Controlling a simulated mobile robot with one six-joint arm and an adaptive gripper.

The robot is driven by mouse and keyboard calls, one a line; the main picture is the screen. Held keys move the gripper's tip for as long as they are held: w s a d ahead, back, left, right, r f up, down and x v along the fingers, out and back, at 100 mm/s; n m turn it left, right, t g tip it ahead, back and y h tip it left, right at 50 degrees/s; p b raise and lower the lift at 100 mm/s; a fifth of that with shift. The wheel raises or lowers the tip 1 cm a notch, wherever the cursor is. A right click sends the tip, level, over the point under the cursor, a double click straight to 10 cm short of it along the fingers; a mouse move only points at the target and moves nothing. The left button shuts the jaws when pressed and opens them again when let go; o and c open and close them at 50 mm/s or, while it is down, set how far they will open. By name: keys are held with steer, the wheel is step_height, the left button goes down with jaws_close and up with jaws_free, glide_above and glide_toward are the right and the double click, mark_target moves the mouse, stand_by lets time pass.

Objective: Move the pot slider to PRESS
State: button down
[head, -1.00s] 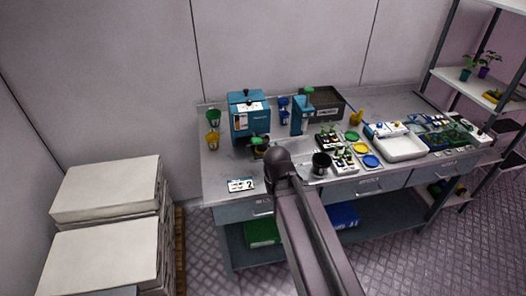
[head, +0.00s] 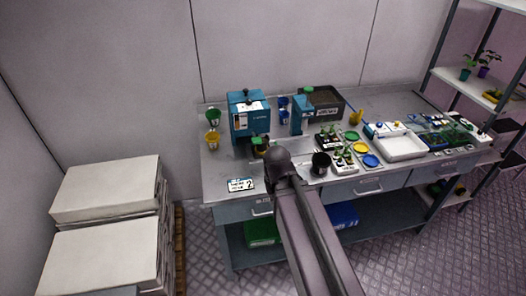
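A blue machine (head: 249,115) with a white label on its front stands at the back left of the bench. At its foot is a dark, low part with a small green-topped piece (head: 258,141) in front of it. I cannot make out which part is the pot slider, nor read any PRESS mark. My arm reaches up from the bottom of the view, and its dark wrist is just in front and to the right of that foot. The wrist hides my gripper's fingers and whatever they may touch.
Green (head: 214,116) and yellow (head: 212,138) cups are left of the machine. A smaller blue device (head: 300,117) and a dark soil bin (head: 326,103) are right of it. A black pot (head: 321,162) stands close right of my wrist. A white tray (head: 400,146) lies further right.

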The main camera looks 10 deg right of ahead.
steer(key=c, duration=0.8)
jaws_free()
steer(key=shift+w, duration=0.2)
steer(key=shift+o, duration=0.6)
steer(key=w+d+r+m+p, duration=0.1)
steer(key=w+d, duration=0.1)
steer(key=w, duration=0.5)
steer(key=w+d+r+m+p, duration=0.1)
steer(key=w+r+p, duration=0.1)
steer(key=w, duration=0.6)
steer(key=shift+w+d, duration=0.15)
steer(key=shift+d, duration=0.2)
steer(key=w+d+r+m+p, duration=0.1)
steer(key=w+d, duration=0.2)
steer(key=w, duration=0.5)
steer(key=w+d+r+m+p, duration=0.1)
steer(key=w+d+m, duration=0.1)
steer(key=w, duration=0.6)
steer(key=shift+d+r+p, duration=0.4)
steer(key=shift+d, duration=0.1)
steer(key=shift+w+f, duration=0.1)
steer(key=shift+f, duration=0.1)
step_height(320, 180, down, 13)
steer(key=b, duration=1.3)
steer(key=shift+f+b, duration=0.2)
steer(key=shift+b, duration=0.2)
